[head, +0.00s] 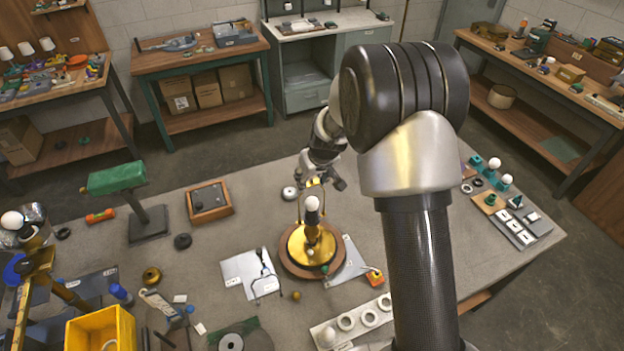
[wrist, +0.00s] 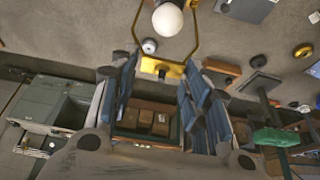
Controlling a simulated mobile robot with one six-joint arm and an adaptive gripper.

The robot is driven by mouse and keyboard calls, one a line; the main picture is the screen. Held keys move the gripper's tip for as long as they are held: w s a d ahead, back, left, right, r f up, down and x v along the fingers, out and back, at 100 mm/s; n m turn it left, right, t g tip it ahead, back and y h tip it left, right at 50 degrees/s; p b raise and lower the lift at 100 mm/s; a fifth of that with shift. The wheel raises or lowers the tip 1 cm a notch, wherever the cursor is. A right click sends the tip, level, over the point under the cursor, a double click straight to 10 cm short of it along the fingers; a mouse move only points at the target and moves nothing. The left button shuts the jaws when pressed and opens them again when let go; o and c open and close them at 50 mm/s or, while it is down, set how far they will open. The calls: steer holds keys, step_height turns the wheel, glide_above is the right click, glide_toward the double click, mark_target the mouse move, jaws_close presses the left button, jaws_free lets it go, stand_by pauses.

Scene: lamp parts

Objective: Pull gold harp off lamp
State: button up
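The lamp (head: 311,236) stands upright near the middle of the workbench, with a brass body on a round wooden base and a white bulb (head: 312,203). The thin gold harp (head: 299,205) loops around the bulb. In the wrist view the harp (wrist: 196,35) and bulb (wrist: 168,19) are at the top edge. My gripper (wrist: 160,70) is open, its blue-padded fingers apart on either side of the harp's flat top end. No grip on the harp shows. In the head view my gripper (head: 325,182) is just behind the harp's top, partly hard to make out.
A wooden tray (head: 209,200) and a green-topped stand (head: 118,178) are to the left. A white sheet with a small stand (head: 250,274) lies front left of the lamp. A yellow bin (head: 97,328) is at front left.

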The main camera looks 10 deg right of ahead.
steer(key=o, duration=0.4)
steer(key=shift+s+f, duration=0.1)
steer(key=v, duration=1.2)
